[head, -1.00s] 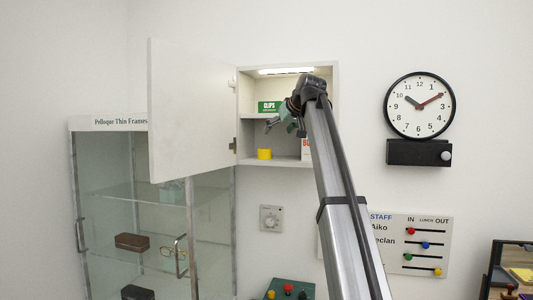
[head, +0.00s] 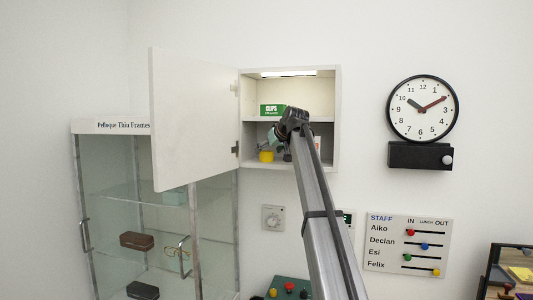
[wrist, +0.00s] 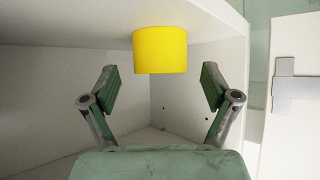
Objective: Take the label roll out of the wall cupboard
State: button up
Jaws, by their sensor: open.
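The yellow label roll (head: 266,156) stands on the cupboard floor, in the lower compartment of the open wall cupboard (head: 337,115), left of centre. My gripper (head: 272,141) is at the lower compartment, close above and beside the roll in the head view, partly hidden by my arm. In the wrist view the roll (wrist: 160,50) appears whole, upside down against the cupboard floor. My gripper (wrist: 160,82) is open there, one finger on each side of the roll's line, with clear gaps to both. The fingers do not visibly touch it.
The cupboard door (head: 195,118) stands open to the left; its hinge (wrist: 292,87) shows in the wrist view. A green clips box (head: 271,109) sits on the shelf above. A white and red box (head: 317,145) is partly hidden at the right. A glass display case (head: 120,200) stands below left.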

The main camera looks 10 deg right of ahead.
jog(key=shift+w+a+f, duration=0.2)
jog(key=shift+w+f, duration=0.15)
jog(key=shift+w, duration=0.15)
jog(key=shift+s, duration=0.1)
jog(key=c, duration=1.3)
jog(key=shift+r+b, duration=0.15)
jog(key=shift+b, duration=0.45)
